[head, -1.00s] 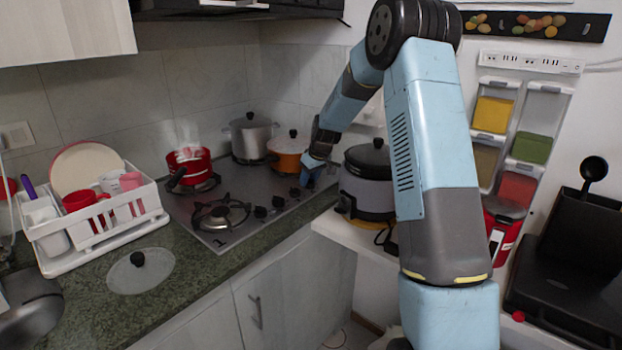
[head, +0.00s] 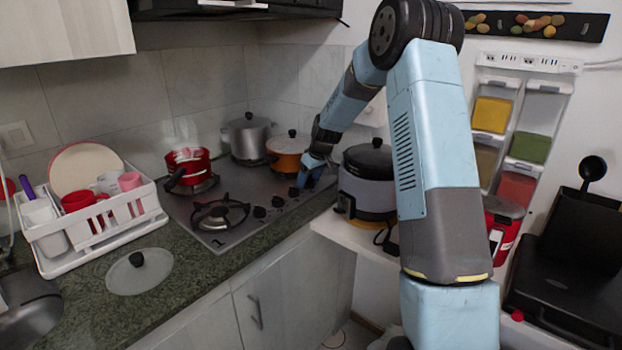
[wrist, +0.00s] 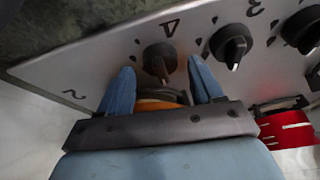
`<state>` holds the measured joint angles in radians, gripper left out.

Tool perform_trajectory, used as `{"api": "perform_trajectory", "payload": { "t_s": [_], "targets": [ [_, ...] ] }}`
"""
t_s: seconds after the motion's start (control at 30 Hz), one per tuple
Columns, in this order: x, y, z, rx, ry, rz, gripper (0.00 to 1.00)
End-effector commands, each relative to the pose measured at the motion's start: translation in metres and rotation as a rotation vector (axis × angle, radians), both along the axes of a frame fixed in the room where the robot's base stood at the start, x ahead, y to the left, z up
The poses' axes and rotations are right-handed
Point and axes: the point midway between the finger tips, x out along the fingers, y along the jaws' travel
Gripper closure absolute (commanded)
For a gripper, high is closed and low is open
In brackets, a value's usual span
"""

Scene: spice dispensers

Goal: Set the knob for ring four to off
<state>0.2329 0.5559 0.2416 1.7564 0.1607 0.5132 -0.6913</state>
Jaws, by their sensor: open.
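The knob for ring four (wrist: 159,62) is dark and round, beside the printed "4" on the metal panel in the wrist view. Its grip bar runs roughly up and down the picture; I cannot tell its exact setting. My gripper (wrist: 160,65) is open, with one blue finger on each side of this knob. I cannot tell whether either finger touches it. In the head view my gripper (head: 311,174) is low at the right end of the stove (head: 240,243) and hides this knob.
The knob for ring three (wrist: 232,45) sits close to the right finger, with another knob (wrist: 303,28) beyond it. An orange pot (head: 288,153) and a steel pot (head: 250,137) stand behind my gripper. A grey cooker (head: 367,190) stands close on the right.

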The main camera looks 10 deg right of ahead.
Motion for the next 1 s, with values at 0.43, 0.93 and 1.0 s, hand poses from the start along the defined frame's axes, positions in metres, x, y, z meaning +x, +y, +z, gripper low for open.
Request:
{"api": "perform_trajectory", "payload": {
  "t_s": [0.43,0.93,1.0],
  "targets": [
    [-0.008,-0.005,0.027,0.000,-0.004,-0.001,0.35],
    [-0.038,-0.022,0.110,0.000,-0.002,0.000,0.35],
    [-0.040,-0.024,0.117,0.000,0.000,0.000,0.35]
  ]
}}
